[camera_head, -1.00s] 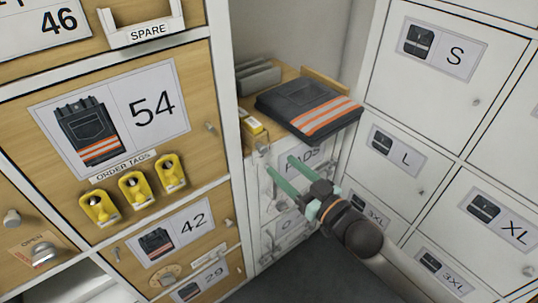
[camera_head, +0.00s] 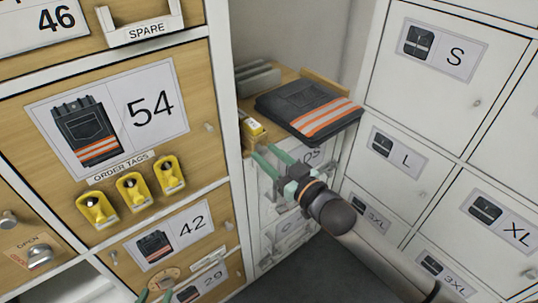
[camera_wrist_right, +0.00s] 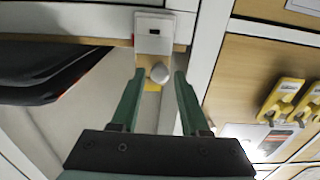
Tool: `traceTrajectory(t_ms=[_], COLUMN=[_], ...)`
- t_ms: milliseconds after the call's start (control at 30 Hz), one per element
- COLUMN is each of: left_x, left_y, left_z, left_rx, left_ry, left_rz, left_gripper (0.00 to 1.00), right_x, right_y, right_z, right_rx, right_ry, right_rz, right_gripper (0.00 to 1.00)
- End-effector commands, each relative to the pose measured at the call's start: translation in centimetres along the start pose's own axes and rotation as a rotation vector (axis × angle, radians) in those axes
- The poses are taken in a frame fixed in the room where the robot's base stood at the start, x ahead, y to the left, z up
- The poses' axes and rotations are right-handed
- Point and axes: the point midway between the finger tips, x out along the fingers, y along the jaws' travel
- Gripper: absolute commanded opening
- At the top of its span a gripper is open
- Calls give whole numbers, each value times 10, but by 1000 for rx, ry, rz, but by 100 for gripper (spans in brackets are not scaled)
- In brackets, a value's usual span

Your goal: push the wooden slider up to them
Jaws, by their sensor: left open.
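Folded dark trousers with orange and silver bands (camera_head: 308,108) lie on a wooden shelf in the niche. A wooden strip (camera_head: 326,84) stands along their back right edge; I take it to be the slider, mostly hidden behind them. My right gripper (camera_head: 266,154) is open in front of the niche, below the shelf edge. In the right wrist view its fingers (camera_wrist_right: 159,88) are apart, with a round pale knob (camera_wrist_right: 158,73) showing between the tips. I cannot tell whether they touch it. My left gripper (camera_head: 155,294) shows only fingertips at the bottom edge, open and empty.
Grey rolls (camera_head: 257,79) lie at the shelf's back left, with a yellow item (camera_head: 253,127) at its front left. Yellow order tags (camera_head: 132,190) hang on the left cabinet. White lockers (camera_head: 445,50) stand at the right.

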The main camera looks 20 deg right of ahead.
Motion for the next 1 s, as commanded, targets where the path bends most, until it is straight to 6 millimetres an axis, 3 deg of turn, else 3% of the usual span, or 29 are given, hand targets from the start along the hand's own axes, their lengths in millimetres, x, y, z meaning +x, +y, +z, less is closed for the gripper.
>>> traceTrajectory(t_ms=[33, 400, 1000], left_x=[0, 0, 1], left_y=[0, 0, 0], left_z=[0, 1, 2], left_rx=[1, 1, 1], left_ry=[-1, -5, -6], left_rz=[0, 0, 1], left_gripper=[50, 50, 50], right_x=[0, 0, 0], right_y=[0, 0, 0], right_z=[0, 0, 0], right_rx=[0, 0, -1], right_ry=[0, 0, 0], right_rz=[0, 0, 0], right_gripper=[38, 0, 0])
